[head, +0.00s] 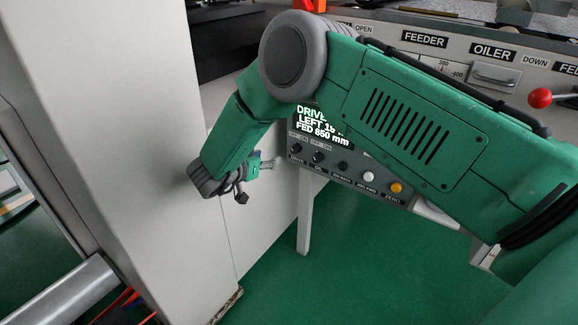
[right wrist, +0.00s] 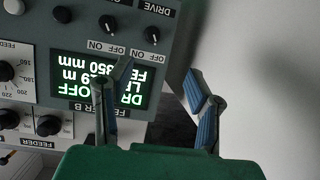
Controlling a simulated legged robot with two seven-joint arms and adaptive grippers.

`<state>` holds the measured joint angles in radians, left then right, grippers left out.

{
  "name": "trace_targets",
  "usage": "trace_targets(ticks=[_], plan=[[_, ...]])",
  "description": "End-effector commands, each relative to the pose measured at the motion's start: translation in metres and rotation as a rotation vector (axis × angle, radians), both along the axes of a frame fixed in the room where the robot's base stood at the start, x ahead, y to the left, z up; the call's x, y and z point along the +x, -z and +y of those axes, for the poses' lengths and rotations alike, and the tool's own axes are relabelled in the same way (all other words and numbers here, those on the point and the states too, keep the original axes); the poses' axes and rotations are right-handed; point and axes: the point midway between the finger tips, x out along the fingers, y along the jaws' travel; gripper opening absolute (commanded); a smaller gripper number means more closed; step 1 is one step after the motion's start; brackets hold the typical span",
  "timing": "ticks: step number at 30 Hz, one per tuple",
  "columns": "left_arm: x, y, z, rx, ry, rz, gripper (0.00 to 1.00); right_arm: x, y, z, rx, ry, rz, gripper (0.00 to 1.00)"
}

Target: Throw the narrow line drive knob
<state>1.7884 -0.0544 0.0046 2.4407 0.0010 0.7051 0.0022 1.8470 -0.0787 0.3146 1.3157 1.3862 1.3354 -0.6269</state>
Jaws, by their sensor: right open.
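The control panel (head: 330,165) has a row of knobs under a lit display (head: 322,125). The leftmost black knob (head: 296,148), marked OFF and ON, sits over a DRIVE label; it shows at the top right of the panel in the upside-down right wrist view (right wrist: 152,35). The display there (right wrist: 75,82) reads DRIVE OFF, LEFT 19 m, FED 850 mm. My right gripper (head: 262,178) is left of the panel, beside a pale cabinet side. In the wrist view its fingers (right wrist: 158,75) are spread and empty, apart from the knob. My left gripper is not in view.
A second black switch (head: 318,157), another black knob (head: 343,166), a white button (head: 368,176) and a yellow button (head: 396,187) follow along the panel. A large pale cabinet wall (head: 100,110) stands at left. A red ball lever (head: 540,98) is at right. Green floor is open below.

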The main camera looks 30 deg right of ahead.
Motion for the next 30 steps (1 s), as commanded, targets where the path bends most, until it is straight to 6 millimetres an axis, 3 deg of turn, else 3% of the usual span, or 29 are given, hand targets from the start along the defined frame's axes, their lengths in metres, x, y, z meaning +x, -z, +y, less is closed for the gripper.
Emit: trace_targets(ticks=[8, 21, 30], plan=[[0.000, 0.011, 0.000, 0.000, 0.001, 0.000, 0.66, 0.009, 0.004, -0.015, 0.022, 0.079, -0.006, 0.46], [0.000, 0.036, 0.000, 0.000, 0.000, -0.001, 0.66, 0.041, 0.038, -0.089, 0.017, 0.076, -0.008, 0.46], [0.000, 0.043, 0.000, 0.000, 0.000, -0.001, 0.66, 0.051, 0.047, -0.114, 0.016, 0.073, -0.007, 0.46]])
